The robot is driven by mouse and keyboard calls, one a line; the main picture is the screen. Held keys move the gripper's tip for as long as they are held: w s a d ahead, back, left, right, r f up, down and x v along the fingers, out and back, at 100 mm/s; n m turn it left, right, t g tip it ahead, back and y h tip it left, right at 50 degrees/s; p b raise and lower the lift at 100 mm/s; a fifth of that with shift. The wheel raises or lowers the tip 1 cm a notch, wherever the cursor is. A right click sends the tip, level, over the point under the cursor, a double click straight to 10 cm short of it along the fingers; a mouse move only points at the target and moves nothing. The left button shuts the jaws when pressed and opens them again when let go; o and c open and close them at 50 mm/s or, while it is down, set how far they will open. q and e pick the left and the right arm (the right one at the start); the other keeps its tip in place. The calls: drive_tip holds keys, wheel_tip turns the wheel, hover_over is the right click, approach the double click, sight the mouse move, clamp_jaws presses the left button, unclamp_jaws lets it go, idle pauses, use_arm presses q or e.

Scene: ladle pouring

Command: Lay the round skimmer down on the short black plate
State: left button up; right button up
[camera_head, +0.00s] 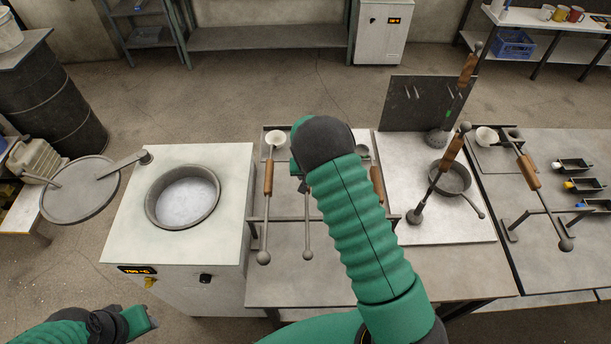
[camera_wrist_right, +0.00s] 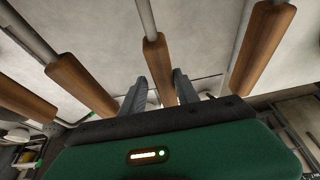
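I cannot single out the short black plate with certainty.
Beside the middle tool lie a ladle with a white bowl (camera_head: 275,138) and another wooden-handled tool (camera_head: 377,184). A furnace pot (camera_head: 182,196) is at left. A dark pan (camera_head: 450,180) and upright black board (camera_head: 415,100) are right. Small black moulds (camera_head: 574,165) are far right.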

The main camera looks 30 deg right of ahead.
drive_tip(key=shift+o, duration=0.9)
drive_tip(key=shift+a+r, duration=0.1)
drive_tip(key=shift+a, duration=0.25)
use_arm(q)
drive_tip(key=shift+a+r+p, duration=0.3)
drive_tip(key=shift+r+p, duration=0.4)
drive_tip(key=shift+p, duration=0.05)
drive_tip(key=shift+a+r+p, duration=0.35)
drive_tip(key=shift+r+p, duration=0.35)
drive_tip(key=shift+a+r+p, duration=0.3)
drive_tip(key=shift+r+p, duration=0.4)
drive_tip(key=shift+p, duration=0.05)
use_arm(e)
drive_tip(key=w+v, duration=0.2)
drive_tip(key=v, duration=2.2)
drive_tip(key=shift+a+r, duration=0.25)
drive_tip(key=shift+a, duration=0.1)
